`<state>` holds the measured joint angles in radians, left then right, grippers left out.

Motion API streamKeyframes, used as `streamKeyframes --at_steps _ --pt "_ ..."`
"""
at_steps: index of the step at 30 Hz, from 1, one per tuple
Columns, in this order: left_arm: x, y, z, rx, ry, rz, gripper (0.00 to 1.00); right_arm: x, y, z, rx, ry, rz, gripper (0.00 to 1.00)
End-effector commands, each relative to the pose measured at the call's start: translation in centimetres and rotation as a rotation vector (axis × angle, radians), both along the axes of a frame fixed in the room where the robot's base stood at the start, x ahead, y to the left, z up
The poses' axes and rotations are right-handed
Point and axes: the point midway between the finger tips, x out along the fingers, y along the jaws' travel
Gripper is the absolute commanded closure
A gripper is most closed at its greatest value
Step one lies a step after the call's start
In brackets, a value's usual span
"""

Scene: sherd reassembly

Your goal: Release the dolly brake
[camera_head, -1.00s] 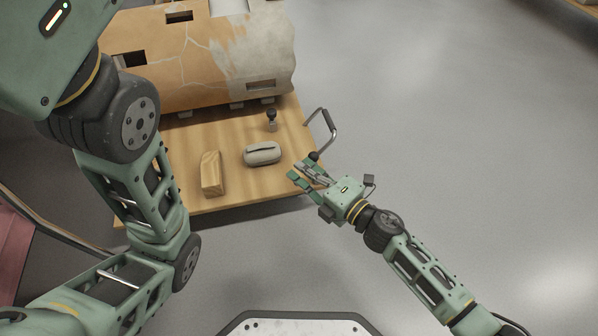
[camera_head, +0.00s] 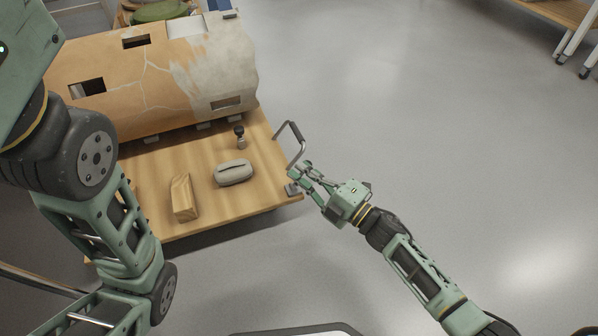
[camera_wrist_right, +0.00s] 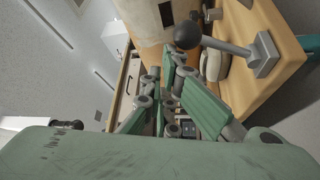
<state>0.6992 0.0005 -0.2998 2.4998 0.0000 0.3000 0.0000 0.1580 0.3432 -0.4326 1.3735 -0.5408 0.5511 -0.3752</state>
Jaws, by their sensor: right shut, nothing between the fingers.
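The dolly (camera_head: 225,205) is a wooden platform in the left half of the head view, with a bent grey metal handle (camera_head: 299,140) at its right edge. A grey bracket (camera_head: 292,188) sits at its near right corner. In the right wrist view this bracket (camera_wrist_right: 265,56) carries a grey lever ending in a black ball knob (camera_wrist_right: 187,35). My right gripper (camera_head: 308,177) is shut and empty just right of that corner. The knob shows just beyond its fingers in the wrist view; I cannot tell whether they touch. My left arm is at the left, its gripper out of view.
A large cracked clay piece (camera_head: 130,75) with grey patches lies across the dolly's far part. A wooden block (camera_head: 182,197), a grey slotted object (camera_head: 234,174) and a small black-topped tool (camera_head: 239,134) stand nearer. The floor (camera_head: 450,130) right of the dolly is clear.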

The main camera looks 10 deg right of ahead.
Motion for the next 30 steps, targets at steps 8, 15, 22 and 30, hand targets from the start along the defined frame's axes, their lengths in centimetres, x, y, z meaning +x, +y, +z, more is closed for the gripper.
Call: streamKeyframes --at_steps 8,15,22,30 --pt "0.0 0.0 0.1 0.0 0.0 0.0 0.32 0.1 -0.4 -0.1 -0.002 0.001 -0.002 1.0" --pt "0.0 0.0 0.1 0.0 0.0 0.0 0.32 0.2 -0.5 -0.2 -0.002 0.002 -0.002 1.0" --pt "0.0 0.0 0.1 -0.002 0.002 -0.001 0.32 -0.1 -0.7 -0.3 -0.003 0.003 -0.003 1.0" --pt "0.0 0.0 0.1 -0.001 0.0 0.0 0.32 -3.4 -3.8 -1.1 -0.005 0.004 -0.003 1.0"
